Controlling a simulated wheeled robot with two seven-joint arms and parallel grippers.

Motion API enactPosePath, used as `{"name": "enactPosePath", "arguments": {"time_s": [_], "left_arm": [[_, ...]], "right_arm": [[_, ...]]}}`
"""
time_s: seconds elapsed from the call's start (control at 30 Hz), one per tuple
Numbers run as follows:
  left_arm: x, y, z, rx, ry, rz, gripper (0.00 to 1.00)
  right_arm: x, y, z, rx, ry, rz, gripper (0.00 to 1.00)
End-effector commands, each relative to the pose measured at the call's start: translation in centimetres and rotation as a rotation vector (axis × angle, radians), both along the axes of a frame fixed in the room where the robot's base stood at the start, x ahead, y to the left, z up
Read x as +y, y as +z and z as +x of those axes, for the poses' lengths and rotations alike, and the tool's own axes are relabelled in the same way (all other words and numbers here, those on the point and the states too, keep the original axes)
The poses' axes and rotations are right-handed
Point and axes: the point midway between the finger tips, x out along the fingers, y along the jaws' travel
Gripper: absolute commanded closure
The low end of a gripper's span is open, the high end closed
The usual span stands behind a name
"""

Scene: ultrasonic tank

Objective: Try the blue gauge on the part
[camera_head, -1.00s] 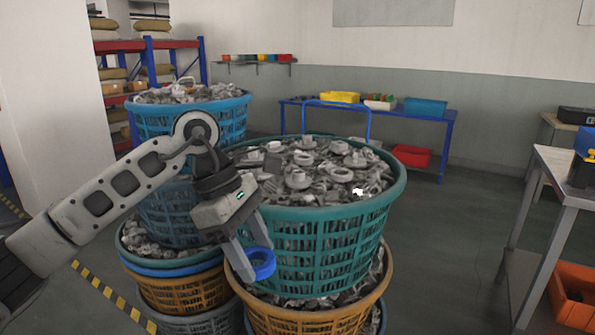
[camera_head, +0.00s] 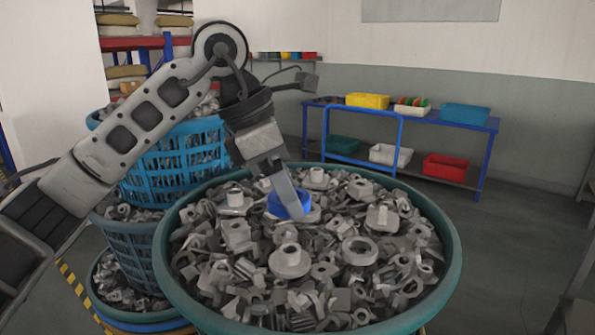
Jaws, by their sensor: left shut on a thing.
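The blue gauge (camera_head: 288,206) is a ring held in my left gripper (camera_head: 290,196), whose fingers are shut on it. The gripper points down over the teal basket (camera_head: 447,262), with the ring low over the heap of grey metal parts. A pale flanged part shows just under and beside the ring; I cannot tell whether they touch or whether the ring is around its hub. Other flanged parts with raised hubs lie nearby, one in front (camera_head: 290,262), one to the right (camera_head: 382,219) and one to the left (camera_head: 235,200). My right gripper is not in view.
A blue basket (camera_head: 172,168) of parts stands behind at the left, above more stacked baskets. A blue workbench (camera_head: 455,122) with a yellow bin (camera_head: 367,100) and a red bin (camera_head: 445,168) is at the back. Open floor (camera_head: 510,240) lies to the right.

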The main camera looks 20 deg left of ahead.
Motion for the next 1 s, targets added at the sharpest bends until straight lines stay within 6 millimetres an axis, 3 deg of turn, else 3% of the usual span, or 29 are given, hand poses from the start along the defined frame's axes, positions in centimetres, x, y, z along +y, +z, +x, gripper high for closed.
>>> {"name": "enactPosePath", "arguments": {"time_s": [0.27,0.63,1.0], "left_arm": [[0.0,-1.9,0.0,0.000,0.000,-0.001,0.75],[0.0,-5.8,0.0,-0.001,-0.001,-0.002,0.75],[0.0,-6.3,0.0,-0.001,-0.001,-0.002,0.75]], "right_arm": [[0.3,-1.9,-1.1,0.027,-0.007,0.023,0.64],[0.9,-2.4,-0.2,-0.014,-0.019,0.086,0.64],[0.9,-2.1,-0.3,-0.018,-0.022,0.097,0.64]]}}
